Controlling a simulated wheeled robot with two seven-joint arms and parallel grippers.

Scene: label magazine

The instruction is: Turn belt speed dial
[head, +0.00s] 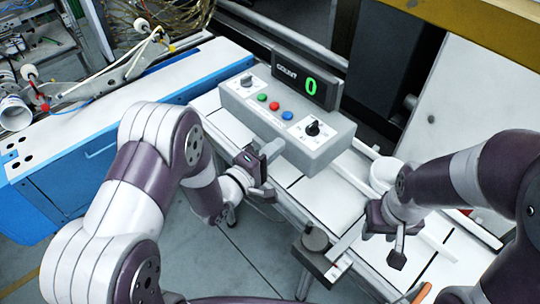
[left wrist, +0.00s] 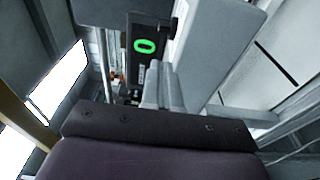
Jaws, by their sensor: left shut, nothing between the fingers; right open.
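A grey control box (head: 300,145) carries a display (head: 308,80) reading COUNT with a green 0. A black dial (head: 312,128) sits on a white plate at the box's right end, and a grey knob (head: 247,80) on another at its left end. Their labels are too small to read. My left gripper (head: 275,150) is shut and empty, close to the box's front face, to the left of and below the black dial. My right gripper (head: 383,246) is open and empty over the bench.
Green, red and blue buttons (head: 274,106) lie between the two knobs. A white cup (head: 385,173) stands behind my right gripper. A grey device with a round knob (head: 315,238) is at the bench's front edge. A blue and white machine (head: 75,170) stands at left.

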